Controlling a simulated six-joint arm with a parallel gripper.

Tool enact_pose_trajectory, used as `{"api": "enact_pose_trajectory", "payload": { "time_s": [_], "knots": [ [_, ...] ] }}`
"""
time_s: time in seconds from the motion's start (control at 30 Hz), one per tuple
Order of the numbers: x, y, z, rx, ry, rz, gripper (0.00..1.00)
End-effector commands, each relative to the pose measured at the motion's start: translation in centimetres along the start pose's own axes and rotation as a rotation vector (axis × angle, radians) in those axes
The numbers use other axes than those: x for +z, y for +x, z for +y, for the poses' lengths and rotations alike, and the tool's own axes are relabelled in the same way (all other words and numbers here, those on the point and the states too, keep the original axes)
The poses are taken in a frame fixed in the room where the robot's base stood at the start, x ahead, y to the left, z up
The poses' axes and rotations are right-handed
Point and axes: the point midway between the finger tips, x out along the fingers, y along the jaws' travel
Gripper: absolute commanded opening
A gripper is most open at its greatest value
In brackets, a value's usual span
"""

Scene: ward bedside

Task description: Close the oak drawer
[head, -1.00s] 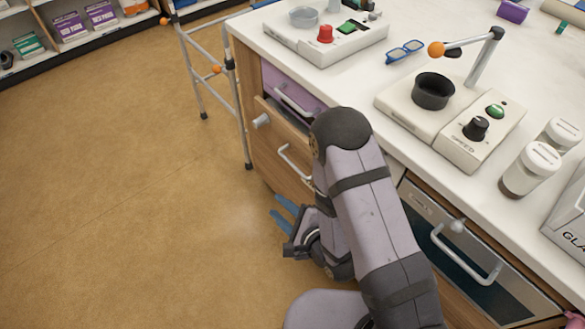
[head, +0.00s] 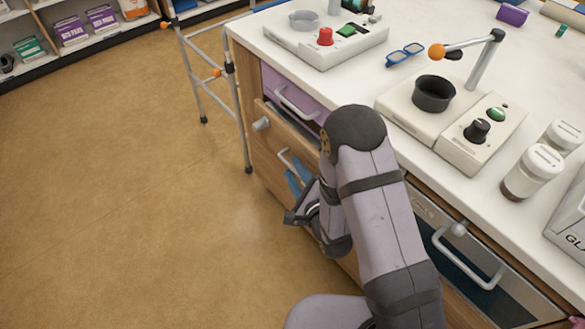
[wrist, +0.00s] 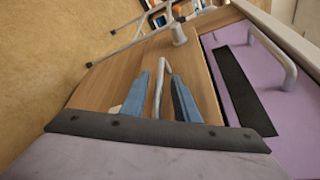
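The oak drawer (head: 272,145) sits below a purple drawer in the cabinet. Its front stands out from the cabinet, with a dark gap along its top. In the wrist view, the oak front (wrist: 122,78) fills the middle, and its pale bar handle (wrist: 158,88) rises between my blue fingertips. My gripper (head: 297,180) is at the oak front in the head view, partly hidden by my arm. In the wrist view, my gripper (wrist: 160,98) is open, one finger on each side of the handle. I cannot tell whether either finger touches it.
The purple drawer (head: 290,92) with its own handle is just above. A grey knob (head: 261,124) sticks out on the oak front's left. A walking frame (head: 238,110) stands close to the cabinet's left. The floor in front is clear.

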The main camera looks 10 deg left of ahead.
Motion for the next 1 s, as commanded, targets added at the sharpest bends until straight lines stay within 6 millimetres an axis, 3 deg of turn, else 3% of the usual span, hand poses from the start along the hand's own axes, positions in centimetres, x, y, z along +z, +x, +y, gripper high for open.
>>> {"api": "enact_pose_trajectory", "payload": {
  "time_s": [0.2,0.47,0.5,0.6,0.83,1.0],
  "knots": [
    [0.0,1.4,0.1,0.002,0.0,0.0,0.28],
    [0.0,1.5,0.1,0.002,0.0,0.0,0.28],
    [0.0,1.5,0.1,0.002,0.0,0.0,0.26],
    [0.0,1.5,0.1,0.002,0.0,0.0,0.02],
    [-0.1,1.6,-0.1,0.001,0.0,0.001,0.0],
    [-1.7,2.2,-1.2,-0.002,0.003,0.004,0.0]
  ]
}}
